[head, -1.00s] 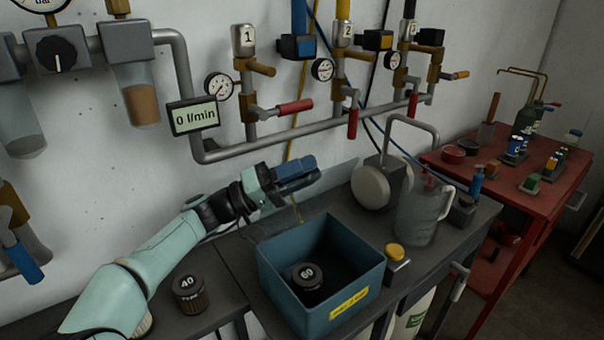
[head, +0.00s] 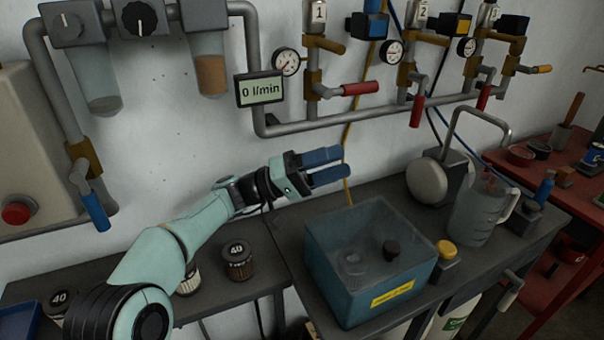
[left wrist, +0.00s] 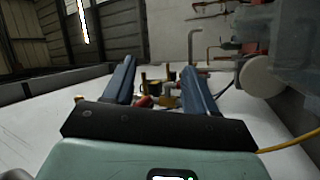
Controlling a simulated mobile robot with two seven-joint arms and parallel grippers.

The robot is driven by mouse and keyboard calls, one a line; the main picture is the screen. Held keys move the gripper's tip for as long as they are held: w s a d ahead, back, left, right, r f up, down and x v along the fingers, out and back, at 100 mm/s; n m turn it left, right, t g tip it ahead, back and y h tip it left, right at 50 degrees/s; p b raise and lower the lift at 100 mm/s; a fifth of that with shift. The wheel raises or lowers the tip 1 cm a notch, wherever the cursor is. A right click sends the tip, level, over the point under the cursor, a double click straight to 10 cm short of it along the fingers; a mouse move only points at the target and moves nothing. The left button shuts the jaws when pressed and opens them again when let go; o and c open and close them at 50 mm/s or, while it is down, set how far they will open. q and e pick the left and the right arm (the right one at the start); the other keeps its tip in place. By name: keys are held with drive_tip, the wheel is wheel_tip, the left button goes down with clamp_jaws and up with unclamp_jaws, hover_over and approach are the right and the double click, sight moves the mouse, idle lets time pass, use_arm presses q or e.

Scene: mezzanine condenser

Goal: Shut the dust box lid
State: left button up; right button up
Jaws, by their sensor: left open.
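The blue dust box (head: 345,295) with a yellow label stands on the dark bench in the head view. Its clear lid (head: 370,225) lies down over the top and looks level with the rim. A small black knob (head: 391,250) is on the lid. A dark round filter (head: 352,264) shows dimly through the lid, inside the box. My left gripper (head: 338,165) is open and empty, behind and above the box, apart from the lid. Its two blue fingers also show spread in the left wrist view (left wrist: 158,78). My right gripper is out of view.
A yellow button (head: 446,248) on a block stands right of the box, with a clear jug (head: 477,215) beyond. A filter marked 40 (head: 237,260) stands left of the box. Pipes with a red-handled valve (head: 360,89) run along the wall behind.

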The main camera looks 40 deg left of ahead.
use_arm(q)
drive_tip(key=v, duration=0.7)
drive_tip(key=shift+s+a, duration=0.15)
drive_tip(key=shift+a, duration=0.1)
drive_tip(key=shift+f, duration=0.2)
